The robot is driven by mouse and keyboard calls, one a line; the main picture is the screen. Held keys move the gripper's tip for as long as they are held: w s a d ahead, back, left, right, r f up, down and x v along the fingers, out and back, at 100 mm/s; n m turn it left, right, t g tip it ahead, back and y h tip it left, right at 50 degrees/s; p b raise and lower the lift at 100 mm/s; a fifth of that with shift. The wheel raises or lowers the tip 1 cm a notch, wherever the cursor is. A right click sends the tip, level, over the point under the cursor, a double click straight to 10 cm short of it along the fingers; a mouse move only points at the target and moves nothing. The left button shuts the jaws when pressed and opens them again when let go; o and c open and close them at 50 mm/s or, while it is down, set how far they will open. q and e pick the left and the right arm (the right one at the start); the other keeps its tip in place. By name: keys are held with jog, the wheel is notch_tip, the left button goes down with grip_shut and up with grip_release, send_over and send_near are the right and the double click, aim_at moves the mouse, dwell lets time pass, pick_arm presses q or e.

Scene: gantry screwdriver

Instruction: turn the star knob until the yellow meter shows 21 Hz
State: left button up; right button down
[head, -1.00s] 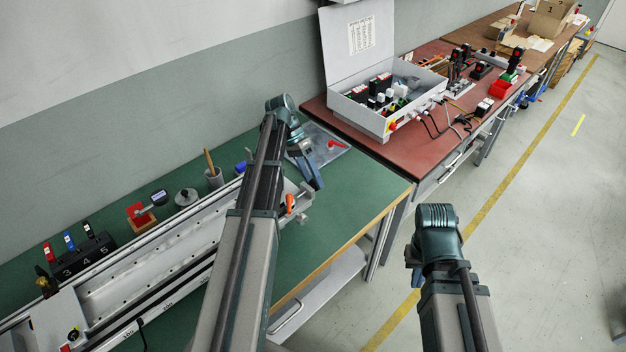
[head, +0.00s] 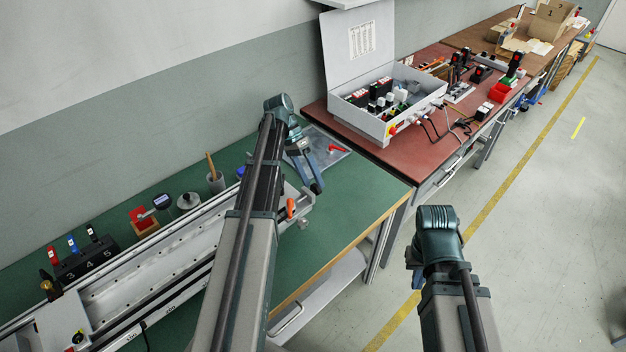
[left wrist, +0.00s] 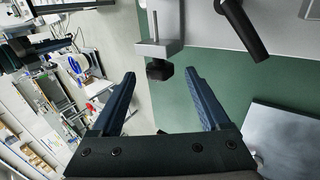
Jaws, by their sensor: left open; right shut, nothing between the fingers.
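My left gripper (head: 314,188) is open and empty above the right end of the long grey gantry rail (head: 160,263). In the left wrist view its two blue fingers (left wrist: 160,76) stand apart. A small black knob (left wrist: 160,70) on a grey metal bracket shows between and just beyond the fingertips, apparently not gripped; I cannot tell whether it is the star knob. My right gripper (head: 416,278) is shut and empty, low over the floor right of the bench and mostly hidden by its arm. I can make out no yellow meter or reading in either view.
The gantry lies on a green bench (head: 345,215). An orange handle (head: 290,208) is at its right end. An open grey control box (head: 375,125) stands on the red table.

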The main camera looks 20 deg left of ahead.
pick_arm(q)
jog(key=p+v, duration=0.7)
jog(key=v, duration=0.3)
jog(key=shift+p, duration=0.35)
jog(key=shift+r, duration=0.1)
